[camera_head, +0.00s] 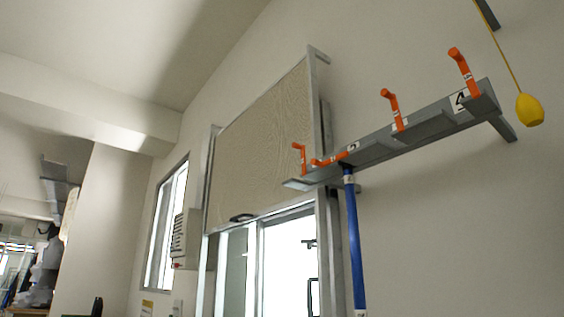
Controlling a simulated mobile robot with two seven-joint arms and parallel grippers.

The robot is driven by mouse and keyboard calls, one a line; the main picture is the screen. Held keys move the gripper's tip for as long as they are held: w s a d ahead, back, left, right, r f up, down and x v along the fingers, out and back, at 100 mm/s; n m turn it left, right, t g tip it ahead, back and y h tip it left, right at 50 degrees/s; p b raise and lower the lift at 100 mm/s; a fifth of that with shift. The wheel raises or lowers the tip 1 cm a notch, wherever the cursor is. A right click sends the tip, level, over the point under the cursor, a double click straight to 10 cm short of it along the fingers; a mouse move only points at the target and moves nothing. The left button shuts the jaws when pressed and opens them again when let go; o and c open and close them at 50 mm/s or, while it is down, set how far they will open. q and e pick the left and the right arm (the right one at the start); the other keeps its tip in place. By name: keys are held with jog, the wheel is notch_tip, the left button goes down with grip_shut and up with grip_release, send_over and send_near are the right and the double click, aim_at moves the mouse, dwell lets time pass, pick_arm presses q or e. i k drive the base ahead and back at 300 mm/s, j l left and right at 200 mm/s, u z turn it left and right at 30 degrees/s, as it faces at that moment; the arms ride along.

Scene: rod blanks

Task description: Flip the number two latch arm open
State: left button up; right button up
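A grey wall rack (375,152) runs from the middle up to the right and carries several orange latch arms. A label reading 2 (354,146) is on the rack. The orange latch arm beside it (328,161) lies low, almost flat along the rack, unlike the others, which stand up. A blue rod (354,240) hangs upright below the rack near that label; its upper end is partly hidden by the rack. Neither gripper is in view.
Raised latch arms stand at the left end (301,160), farther right (393,108) and by the label 4 (465,72). A yellow pull weight (529,110) hangs on a cord at the right.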

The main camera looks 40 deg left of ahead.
aim_at(334, 159)
jog(key=u, duration=1.1)
